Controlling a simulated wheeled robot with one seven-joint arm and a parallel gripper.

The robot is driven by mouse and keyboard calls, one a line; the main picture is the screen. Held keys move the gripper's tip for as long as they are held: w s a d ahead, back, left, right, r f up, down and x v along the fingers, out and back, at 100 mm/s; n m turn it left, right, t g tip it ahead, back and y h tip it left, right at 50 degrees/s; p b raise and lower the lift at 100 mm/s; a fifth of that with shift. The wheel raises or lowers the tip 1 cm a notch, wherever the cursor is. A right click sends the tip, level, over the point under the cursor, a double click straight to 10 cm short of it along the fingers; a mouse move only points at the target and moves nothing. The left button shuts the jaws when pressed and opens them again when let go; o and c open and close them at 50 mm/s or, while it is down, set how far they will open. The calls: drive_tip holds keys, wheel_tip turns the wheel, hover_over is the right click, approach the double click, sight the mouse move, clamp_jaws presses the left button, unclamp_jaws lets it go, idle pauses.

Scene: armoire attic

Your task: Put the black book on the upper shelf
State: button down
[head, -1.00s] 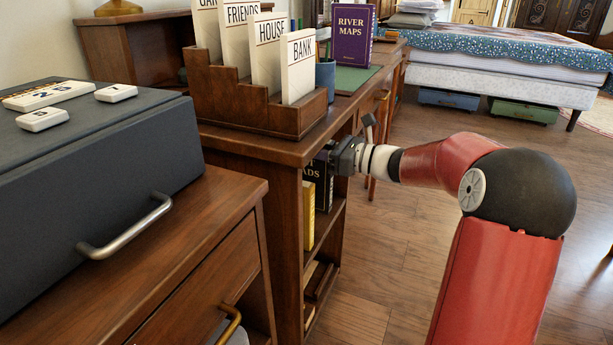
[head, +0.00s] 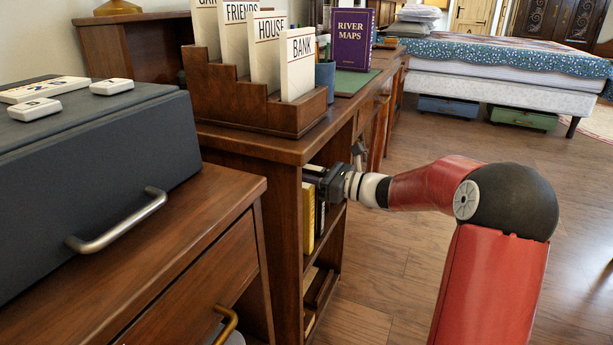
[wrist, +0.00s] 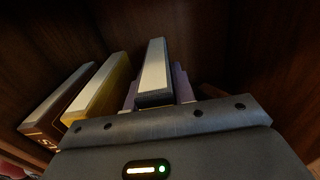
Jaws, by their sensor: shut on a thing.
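The black book (head: 320,208) stands upright inside the desk's side shelf opening, mostly hidden by my gripper (head: 328,184) in the head view. In the wrist view the black book (wrist: 155,72) shows its pale page edge, pointing into the dark compartment. My gripper (wrist: 157,92) is shut on it, with one finger on each side. The upper shelf board (head: 327,232) lies below the book; I cannot tell whether the book touches it. A yellow book (head: 308,215) stands to its left, and in the wrist view a gap separates the yellow book (wrist: 100,90) from it.
A brown book (wrist: 55,105) stands left of the yellow one. Above the opening, the desk top carries a wooden card holder (head: 255,112) and the purple River Maps book (head: 351,40). A drawer cabinet (head: 190,270) stands close by on the left. Floor to the right is clear.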

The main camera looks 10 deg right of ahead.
drive_tip(key=c, duration=1.2)
unclamp_jaws()
drive_tip(key=shift+o, duration=0.2)
drive_tip(key=p+v, duration=0.1)
drive_tip(key=v, duration=1.1)
drive_tip(key=shift+p, duration=0.35)
